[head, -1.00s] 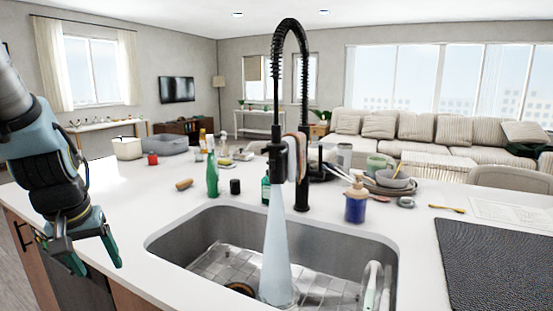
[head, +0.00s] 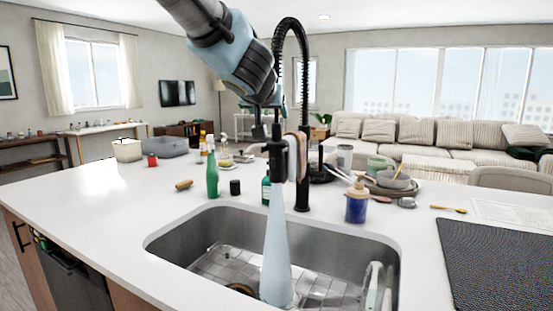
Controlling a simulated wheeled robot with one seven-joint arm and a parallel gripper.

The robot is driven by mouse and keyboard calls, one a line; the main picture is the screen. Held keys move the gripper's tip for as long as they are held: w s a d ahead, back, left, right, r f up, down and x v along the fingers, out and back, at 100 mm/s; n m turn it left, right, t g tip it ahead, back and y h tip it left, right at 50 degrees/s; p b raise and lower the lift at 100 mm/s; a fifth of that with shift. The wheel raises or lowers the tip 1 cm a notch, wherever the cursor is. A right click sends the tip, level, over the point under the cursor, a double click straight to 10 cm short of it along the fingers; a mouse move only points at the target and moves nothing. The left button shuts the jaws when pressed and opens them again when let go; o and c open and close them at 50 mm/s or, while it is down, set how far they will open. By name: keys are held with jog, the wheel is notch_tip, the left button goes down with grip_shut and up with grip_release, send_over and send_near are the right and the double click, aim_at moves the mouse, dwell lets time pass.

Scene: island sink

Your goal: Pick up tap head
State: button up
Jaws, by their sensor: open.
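The black tap head (head: 278,160) hangs from a tall spring-coil tap (head: 304,100) over the sink, and a pale stream of water (head: 277,240) runs down from it. My gripper (head: 267,130) points down in the head view, overlapping the upper end of the tap head and the spring hose. Its fingers are open. Part of the fingers blends with the dark tap, so I cannot tell whether they are around the tap head, touching it, or in front of it.
The steel sink (head: 190,225) holds a wire rack. A dark mat (head: 500,265) lies at right.

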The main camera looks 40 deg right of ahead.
aim_at(277, 124)
jog(key=b+x, duration=0.2)
jog(key=x, duration=0.8)
jog(key=shift+w+d+f+b, duration=0.15)
jog(key=shift+d+b, duration=0.05)
jog(key=shift+b, duration=0.15)
jog(key=shift+c, duration=0.3)
grip_shut()
dwell(0.7)
